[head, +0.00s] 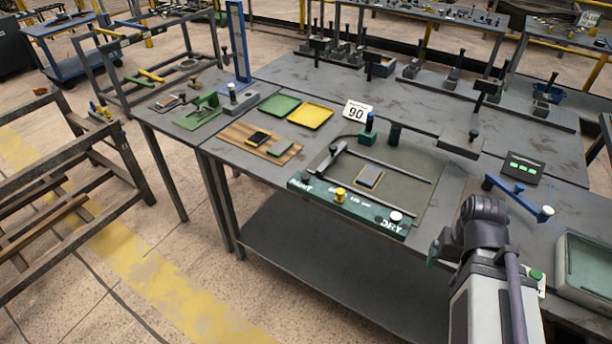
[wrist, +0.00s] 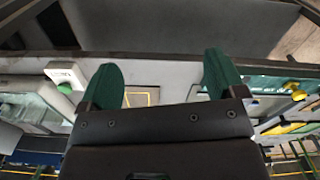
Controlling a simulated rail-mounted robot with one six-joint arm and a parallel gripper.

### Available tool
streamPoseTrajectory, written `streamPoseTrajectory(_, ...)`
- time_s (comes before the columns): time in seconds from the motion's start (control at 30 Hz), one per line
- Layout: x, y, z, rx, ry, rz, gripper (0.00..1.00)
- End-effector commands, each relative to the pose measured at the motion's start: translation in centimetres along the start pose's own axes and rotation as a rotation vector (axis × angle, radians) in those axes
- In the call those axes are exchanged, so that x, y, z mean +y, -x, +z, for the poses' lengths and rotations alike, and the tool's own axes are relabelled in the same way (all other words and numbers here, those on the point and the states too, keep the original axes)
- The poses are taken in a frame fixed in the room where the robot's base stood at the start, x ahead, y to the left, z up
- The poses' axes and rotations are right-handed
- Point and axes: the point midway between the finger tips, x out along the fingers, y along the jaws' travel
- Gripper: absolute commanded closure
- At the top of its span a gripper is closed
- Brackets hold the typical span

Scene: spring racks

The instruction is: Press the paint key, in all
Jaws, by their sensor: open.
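A dark green bar (head: 368,212) runs along the front edge of the table, lettered PAINT at its left end and DRY at its right. A yellow key (head: 340,195) stands on it nearer the PAINT lettering, and a white key (head: 396,216) stands by DRY. A yellow knob, seemingly the same key, shows at the right edge of the wrist view (wrist: 291,86). My gripper (wrist: 163,82) has two green fingers spread apart with nothing between them. In the head view my gripper (head: 433,254) is right of the bar, apart from both keys, and mostly hidden by the wrist.
A green button (head: 537,275) and a glass-like tray (head: 590,265) are at the right. Green and yellow trays (head: 310,115) stand further left.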

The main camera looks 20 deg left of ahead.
Motion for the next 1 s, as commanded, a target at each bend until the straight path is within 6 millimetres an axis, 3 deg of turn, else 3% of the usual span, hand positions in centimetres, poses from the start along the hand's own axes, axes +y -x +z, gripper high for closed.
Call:
streamPoseTrajectory(0.07,0.00,0.00,0.00,0.000,0.000,0.000,0.18)
streamPoseTrajectory(0.9,0.00,0.00,0.00,0.000,0.000,0.000,0.98)
streamPoseTrajectory(1.0,0.00,0.00,0.00,0.000,0.000,0.000,1.00)
